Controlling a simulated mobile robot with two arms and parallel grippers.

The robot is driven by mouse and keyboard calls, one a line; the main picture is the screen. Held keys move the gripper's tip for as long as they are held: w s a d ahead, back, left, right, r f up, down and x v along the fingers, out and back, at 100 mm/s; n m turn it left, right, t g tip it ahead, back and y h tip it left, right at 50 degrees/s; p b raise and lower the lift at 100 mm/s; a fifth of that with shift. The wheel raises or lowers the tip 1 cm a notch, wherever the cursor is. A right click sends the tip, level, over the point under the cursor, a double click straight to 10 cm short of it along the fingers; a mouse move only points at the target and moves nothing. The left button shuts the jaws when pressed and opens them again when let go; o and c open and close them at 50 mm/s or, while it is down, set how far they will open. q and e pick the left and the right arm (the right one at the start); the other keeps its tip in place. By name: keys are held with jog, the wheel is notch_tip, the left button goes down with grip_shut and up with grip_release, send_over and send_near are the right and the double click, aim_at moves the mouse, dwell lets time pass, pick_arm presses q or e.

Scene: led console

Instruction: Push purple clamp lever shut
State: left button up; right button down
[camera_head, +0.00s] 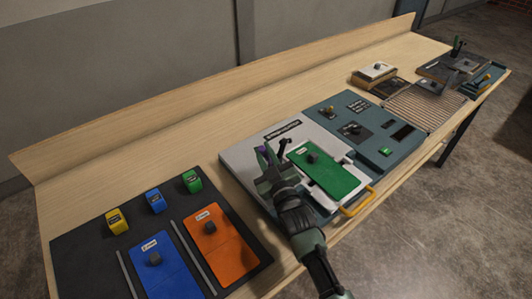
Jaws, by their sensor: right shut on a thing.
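The purple clamp lever (261,151) shows as a small patch at the upper left of the console's pale plate (239,158), mostly hidden by my right gripper. My right gripper (268,163) comes in from the bottom and is shut on the lever. How far the lever is tilted cannot be told. A green board (335,178) with a dark knob lies on a white carrier just right of the gripper. My left gripper is not in view.
A yellow handle (357,203) sticks out at the console's front. The control panel (365,128) is on its right. A dark mat (88,258) at left holds blue (168,268) and orange (217,244) boards and small blocks. Bare wood lies behind.

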jog(key=c, duration=1.6)
grip_release()
jog(key=shift+s+d+f, duration=0.2)
jog(key=shift+s, duration=0.25)
jog(key=b+v, duration=0.1)
jog(key=v, duration=0.5)
jog(key=shift+s+d+r+b, duration=0.1)
jog(key=shift+s+d+b, duration=0.05)
jog(key=shift+s+b, duration=0.25)
